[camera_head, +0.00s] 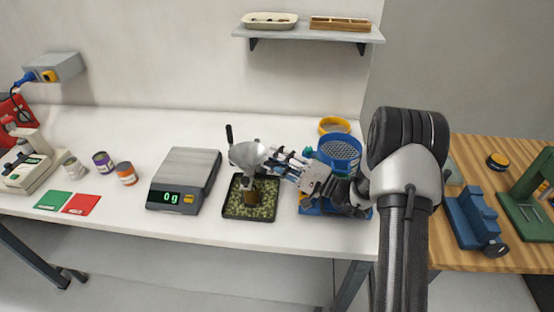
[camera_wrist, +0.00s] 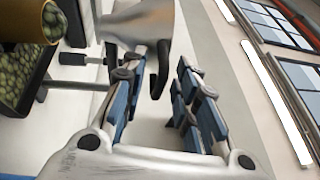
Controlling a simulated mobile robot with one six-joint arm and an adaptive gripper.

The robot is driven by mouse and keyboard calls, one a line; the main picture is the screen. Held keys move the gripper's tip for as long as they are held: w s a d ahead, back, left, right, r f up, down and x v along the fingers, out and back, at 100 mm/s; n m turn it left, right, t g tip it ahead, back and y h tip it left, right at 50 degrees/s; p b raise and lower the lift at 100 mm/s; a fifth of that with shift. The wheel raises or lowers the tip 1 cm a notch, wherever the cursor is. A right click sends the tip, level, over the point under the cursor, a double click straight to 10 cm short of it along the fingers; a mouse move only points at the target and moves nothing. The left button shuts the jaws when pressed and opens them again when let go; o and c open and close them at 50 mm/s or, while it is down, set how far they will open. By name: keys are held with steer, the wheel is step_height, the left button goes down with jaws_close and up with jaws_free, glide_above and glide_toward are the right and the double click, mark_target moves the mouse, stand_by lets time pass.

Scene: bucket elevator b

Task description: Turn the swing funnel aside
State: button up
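The swing funnel (camera_head: 247,155) is a grey metal cone beside a black upright post (camera_head: 229,136). It sits above a brown cup (camera_head: 251,191) in a black tray (camera_head: 232,212) of green pellets. My gripper (camera_head: 277,160) is just right of the funnel. In the wrist view the funnel (camera_wrist: 140,22) fills the top middle, and the blue-padded fingers of my gripper (camera_wrist: 160,68) stand apart. A dark curved piece (camera_wrist: 160,75) shows between the fingertips, with gaps beside it. I cannot tell whether a finger touches the funnel.
A scale (camera_head: 185,180) reading 0 g stands left of the tray. Blue and yellow sieves (camera_head: 339,153) and a blue base (camera_head: 312,207) are close behind and below my gripper. Small cans (camera_head: 126,174) stand at left. A wall shelf (camera_head: 307,34) hangs above. The table's front strip is clear.

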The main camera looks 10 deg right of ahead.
steer(key=shift+c, duration=0.3)
jaws_close()
steer(key=shift+r, duration=0.1)
